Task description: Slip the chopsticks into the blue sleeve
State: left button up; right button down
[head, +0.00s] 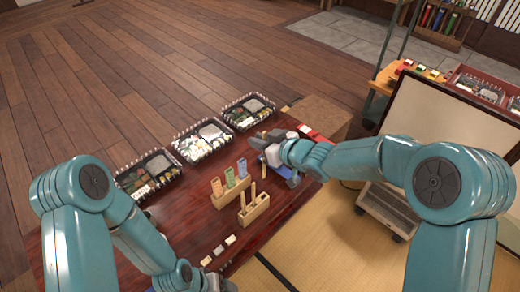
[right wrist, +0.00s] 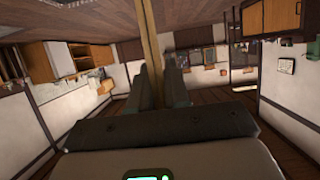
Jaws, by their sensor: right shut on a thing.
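The blue sleeve (head: 242,168) stands upright in a wooden stand (head: 232,196), at the right end of a row with a green sleeve (head: 229,177) and an orange sleeve (head: 217,186). My right gripper (head: 262,143) is above and right of the blue sleeve in the picture, shut on the chopsticks (head: 264,171). They hang below it, close to upright. In the right wrist view the chopsticks (right wrist: 153,50) run between the fingers; their far end is out of frame. My left gripper (head: 218,284) is at the bottom edge, mostly cut off.
A second wooden block (head: 254,209) with upright sticks stands in front of the sleeves. Three black lunch boxes line the far edge, the nearest to the sleeves being the middle one (head: 203,141). Small rests (head: 230,240) lie on the dark red table (head: 190,215). A whiteboard-like panel (head: 440,110) stands right.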

notch_tip(320, 180, up, 3)
jog(key=shift+f+p, duration=0.2)
jog(key=shift+p, duration=0.45)
notch_tip(320, 180, up, 7)
jog(key=p, duration=0.7)
jog(key=shift+r, duration=0.2)
jog(key=shift+w, duration=0.1)
